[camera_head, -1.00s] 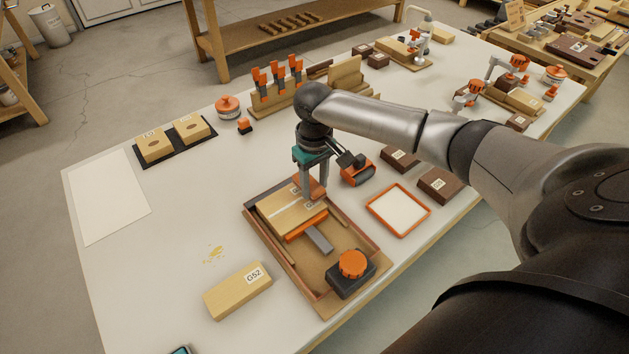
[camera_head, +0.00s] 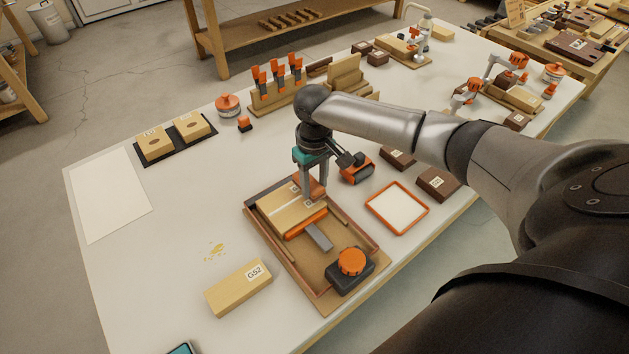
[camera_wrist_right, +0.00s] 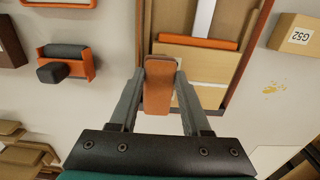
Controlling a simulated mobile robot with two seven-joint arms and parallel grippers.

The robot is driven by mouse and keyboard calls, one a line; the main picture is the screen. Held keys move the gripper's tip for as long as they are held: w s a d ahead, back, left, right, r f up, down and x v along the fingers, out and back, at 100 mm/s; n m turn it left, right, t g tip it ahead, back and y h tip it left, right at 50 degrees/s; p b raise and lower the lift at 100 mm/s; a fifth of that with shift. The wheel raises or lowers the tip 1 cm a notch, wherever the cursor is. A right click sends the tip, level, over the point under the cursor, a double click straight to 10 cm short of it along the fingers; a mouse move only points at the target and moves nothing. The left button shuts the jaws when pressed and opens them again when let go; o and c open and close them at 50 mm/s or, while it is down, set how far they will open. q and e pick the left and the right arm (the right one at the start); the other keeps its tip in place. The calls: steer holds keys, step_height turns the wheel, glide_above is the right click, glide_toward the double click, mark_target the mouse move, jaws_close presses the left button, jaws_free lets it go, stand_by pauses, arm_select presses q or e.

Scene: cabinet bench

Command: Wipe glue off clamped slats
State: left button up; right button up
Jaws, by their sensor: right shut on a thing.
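The pale wooden slats (camera_head: 281,211) lie side by side in a shallow wooden frame tray (camera_head: 262,240). A pale line runs across them; I cannot tell whether it is glue or a joint. An orange bar with a grey stem (camera_head: 318,237) lies against their near edge. A dark block with an orange knob (camera_head: 351,262) sits at the tray's near end. My right gripper (camera_head: 316,192) points down over the far right side of the slats. It is shut on an orange-brown pad (camera_wrist_right: 158,85); contact with the slats is unclear. My left gripper is out of view.
A yellow smear (camera_head: 214,250) and a wooden block marked G52 (camera_head: 238,288) are left of the tray. An orange-rimmed white tray (camera_head: 398,208), an orange-and-black tool (camera_head: 357,169) and dark blocks (camera_head: 438,183) stand right. The table's left middle is largely clear.

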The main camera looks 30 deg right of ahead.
steer(key=shift+f, duration=0.6)
steer(key=shift+a, duration=0.1)
steer(key=shift+s+a+r+p, duration=0.1)
steer(key=shift+a+r+p, duration=0.05)
steer(key=shift+a+p, duration=0.6)
steer(key=shift+a, duration=0.25)
steer(key=shift+a, duration=0.15)
steer(key=shift+s+a+f+p, duration=0.15)
steer(key=shift+a+p, duration=0.45)
steer(key=shift+a, duration=0.45)
steer(key=shift+s+a+f+p, duration=0.15)
steer(key=shift+a+p, duration=0.45)
steer(key=shift+a, duration=0.4)
steer(key=shift+a, duration=0.1)
steer(key=shift+s+a+r+p, duration=0.1)
steer(key=shift+a+r+p, duration=0.1)
steer(key=shift+a+p, duration=1.4)
steer(key=shift+a+b, duration=0.35)
steer(key=shift+b, duration=0.1)
